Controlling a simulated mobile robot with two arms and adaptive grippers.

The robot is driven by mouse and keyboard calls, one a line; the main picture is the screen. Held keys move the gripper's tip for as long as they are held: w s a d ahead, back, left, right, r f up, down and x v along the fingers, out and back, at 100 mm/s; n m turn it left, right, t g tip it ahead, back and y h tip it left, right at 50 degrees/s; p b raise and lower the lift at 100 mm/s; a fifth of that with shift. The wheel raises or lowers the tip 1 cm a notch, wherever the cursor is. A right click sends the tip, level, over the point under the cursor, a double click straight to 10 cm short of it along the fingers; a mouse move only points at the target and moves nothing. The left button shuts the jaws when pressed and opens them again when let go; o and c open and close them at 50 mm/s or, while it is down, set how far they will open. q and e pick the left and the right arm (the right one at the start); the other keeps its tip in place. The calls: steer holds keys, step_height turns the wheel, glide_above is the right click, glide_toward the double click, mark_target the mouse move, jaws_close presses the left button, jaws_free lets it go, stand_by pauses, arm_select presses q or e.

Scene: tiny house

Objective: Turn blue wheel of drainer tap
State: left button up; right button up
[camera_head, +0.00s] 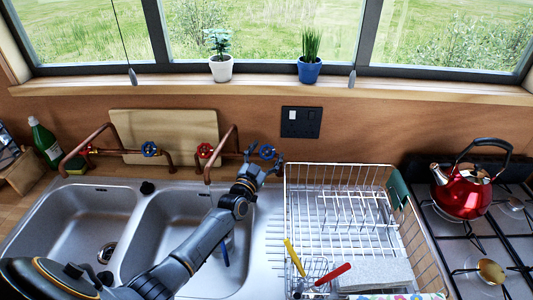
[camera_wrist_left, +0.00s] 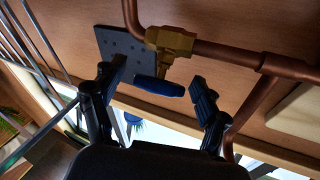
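The blue wheel (camera_head: 267,152) of the tap by the drainer sits at the right end of a copper pipe against the back wall. My left gripper (camera_head: 265,167) reaches up to it from the front, over the right sink basin. In the left wrist view the same blue wheel (camera_wrist_left: 157,87) shows edge-on below a brass valve body (camera_wrist_left: 171,42). The fingers of my left gripper (camera_wrist_left: 158,80) are open on either side of it, with gaps between them and the wheel. My right gripper is not in view.
A wire dish drainer (camera_head: 340,192) stands just right of my gripper. A red wheel (camera_head: 205,151) and another blue wheel (camera_head: 150,149) are on pipes to the left. A black wall socket (camera_head: 301,122) is above. A red kettle (camera_head: 465,190) stands on the stove.

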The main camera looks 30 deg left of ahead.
arm_select(q)
steer(key=shift+s+f, duration=0.1)
steer(key=shift+s, duration=0.05)
steer(key=s+f, duration=0.1)
steer(key=s, duration=1)
steer(key=shift+s+d, duration=0.35)
steer(key=shift+d, duration=0.05)
steer(key=shift+f, duration=0.1)
stand_by(4.4)
